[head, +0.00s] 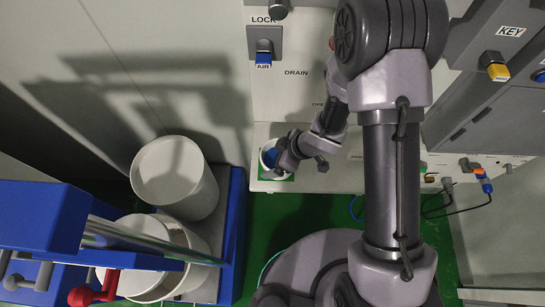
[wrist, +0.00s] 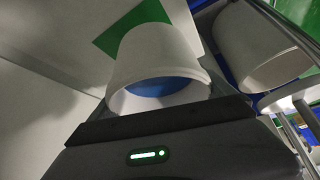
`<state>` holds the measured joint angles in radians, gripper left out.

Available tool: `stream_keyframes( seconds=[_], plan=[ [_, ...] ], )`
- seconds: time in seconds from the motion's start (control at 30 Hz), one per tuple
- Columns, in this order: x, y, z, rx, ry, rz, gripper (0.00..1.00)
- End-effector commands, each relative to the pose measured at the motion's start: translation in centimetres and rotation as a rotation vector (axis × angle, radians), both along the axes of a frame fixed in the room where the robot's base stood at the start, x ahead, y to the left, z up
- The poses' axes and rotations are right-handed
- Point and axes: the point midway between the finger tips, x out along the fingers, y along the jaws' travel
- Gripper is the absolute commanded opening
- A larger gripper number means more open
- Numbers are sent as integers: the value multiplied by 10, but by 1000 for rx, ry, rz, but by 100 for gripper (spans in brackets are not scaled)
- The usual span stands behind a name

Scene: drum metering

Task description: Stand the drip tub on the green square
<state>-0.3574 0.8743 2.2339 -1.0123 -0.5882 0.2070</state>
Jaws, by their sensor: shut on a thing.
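The drip tub (head: 266,163) is a small white tub with a blue inside, at the foot of the white panel in the head view. My gripper (head: 284,158) is shut on its rim side. The wrist view shows the white tub wall (wrist: 155,55) beyond the dark jaws (wrist: 160,112), with its blue inside towards the camera. The green square (head: 286,178) shows at the tub's lower right edge in the head view. In the wrist view the green square (wrist: 115,38) shows behind the tub's base, partly hidden by it. I cannot tell whether the base touches it.
A blue trolley (head: 236,215) with large white drums (head: 175,180) stands at the left, its red tap (head: 95,290) in front. The panel with the DRAIN label (head: 297,73) rises behind the tub. Cables and fittings (head: 480,173) lie to the right. Green floor lies in front.

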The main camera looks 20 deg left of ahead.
Motion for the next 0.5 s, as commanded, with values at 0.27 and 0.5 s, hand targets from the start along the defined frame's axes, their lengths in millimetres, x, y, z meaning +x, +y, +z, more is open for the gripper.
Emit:
stream_keyframes(
  seconds=[0.27,0.5],
  plan=[
    [21,13,-23,-1,3,-2,42],
    [20,13,-38,0,1,-2,42]
  ],
)
